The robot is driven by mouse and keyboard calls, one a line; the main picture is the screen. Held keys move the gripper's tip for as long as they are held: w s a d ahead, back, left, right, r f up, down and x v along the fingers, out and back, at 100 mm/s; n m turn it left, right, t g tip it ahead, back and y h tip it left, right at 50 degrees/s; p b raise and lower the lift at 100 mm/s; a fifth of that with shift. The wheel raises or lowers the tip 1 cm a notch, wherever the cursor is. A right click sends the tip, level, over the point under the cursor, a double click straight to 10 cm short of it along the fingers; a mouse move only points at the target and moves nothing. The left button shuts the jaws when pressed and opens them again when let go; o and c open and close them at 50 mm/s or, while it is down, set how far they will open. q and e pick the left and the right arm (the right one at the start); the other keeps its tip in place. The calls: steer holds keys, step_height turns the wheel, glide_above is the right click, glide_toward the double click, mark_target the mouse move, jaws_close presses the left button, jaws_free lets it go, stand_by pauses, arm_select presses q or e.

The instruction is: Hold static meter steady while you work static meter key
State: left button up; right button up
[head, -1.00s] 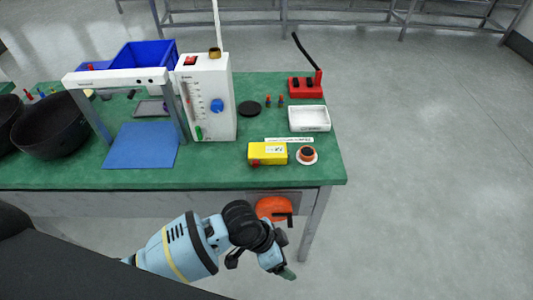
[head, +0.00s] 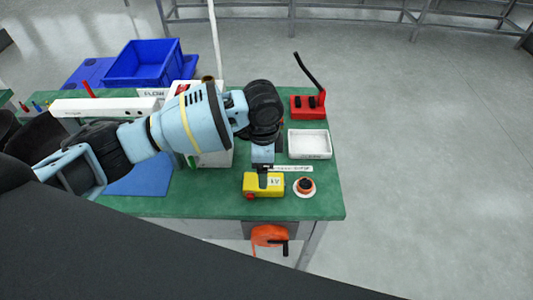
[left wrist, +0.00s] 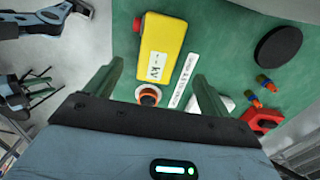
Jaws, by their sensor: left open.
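The static meter is a yellow box (head: 273,186) lying near the front edge of the green bench; it also shows in the left wrist view (left wrist: 162,52) with a white kV label. A small red knob, which looks like its key (head: 250,197), sits at its near left corner; it shows at the top left of the meter in the wrist view (left wrist: 138,21). My left gripper (head: 263,182) is above the meter, covering part of it in the head view. I do not see my right gripper.
A round orange-and-black item on a white base (head: 304,187) stands close right of the meter. A label strip (head: 292,168) and white tray (head: 310,144) are behind. A red stand (head: 309,106) is at back right. An orange reel (head: 268,236) hangs below the bench edge.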

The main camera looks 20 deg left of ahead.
mark_target(276, 185)
arm_select(q)
steer(key=shift+s+f, duration=0.2)
steer(key=shift+f, duration=0.15)
steer(key=shift+f+b, duration=0.35)
steer(key=shift+f, duration=3.2)
arm_select(e)
steer(key=shift+s+a+f, duration=0.1)
steer(key=shift+s+f, duration=0.45)
steer(key=shift+s, duration=0.1)
arm_select(q)
steer(key=c, duration=1.1)
steer(key=shift+c, duration=0.2)
arm_select(e)
steer(key=shift+a, duration=0.1)
